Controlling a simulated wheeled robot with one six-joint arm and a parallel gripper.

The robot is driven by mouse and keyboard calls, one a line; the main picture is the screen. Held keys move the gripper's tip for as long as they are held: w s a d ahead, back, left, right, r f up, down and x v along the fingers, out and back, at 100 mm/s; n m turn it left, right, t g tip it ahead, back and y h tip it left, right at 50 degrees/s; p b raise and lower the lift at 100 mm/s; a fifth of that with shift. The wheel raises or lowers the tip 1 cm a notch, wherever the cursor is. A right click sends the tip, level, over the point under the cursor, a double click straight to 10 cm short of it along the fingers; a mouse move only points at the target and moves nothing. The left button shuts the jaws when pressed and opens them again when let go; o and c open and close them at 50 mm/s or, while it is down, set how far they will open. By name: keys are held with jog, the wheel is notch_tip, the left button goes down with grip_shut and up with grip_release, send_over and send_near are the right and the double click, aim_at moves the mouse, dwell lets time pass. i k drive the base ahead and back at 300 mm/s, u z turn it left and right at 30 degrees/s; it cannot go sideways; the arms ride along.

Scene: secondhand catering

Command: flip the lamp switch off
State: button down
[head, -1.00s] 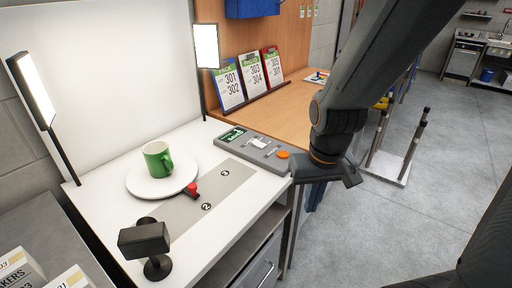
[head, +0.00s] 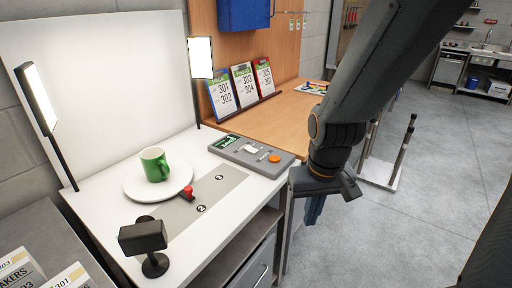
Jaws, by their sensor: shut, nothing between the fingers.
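A grey control panel (head: 250,155) lies along the right edge of the white photo table. It carries a green display (head: 225,141), a pale switch (head: 250,148), a small lever (head: 265,156) and an orange button (head: 274,159). Two lamp panels are lit white, one at the left (head: 37,97) and one at the back right (head: 200,57). My gripper (head: 314,210) points down past the table's right corner, beside the panel and apart from it. It looks shut and empty; my wrist partly hides it.
A black camera-like device (head: 143,237) stands at the front. Price cards (head: 244,84) stand on the wooden bench. The floor (head: 410,220) at right is open.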

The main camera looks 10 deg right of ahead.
aim_at(249, 148)
jog(key=u, duration=0.05)
jog(key=k, duration=1.15)
jog(key=z, duration=0.75)
jog(key=i, duration=1.55)
jog(key=u, duration=1.1)
jog(key=i, duration=0.45)
jog(key=u, duration=0.4)
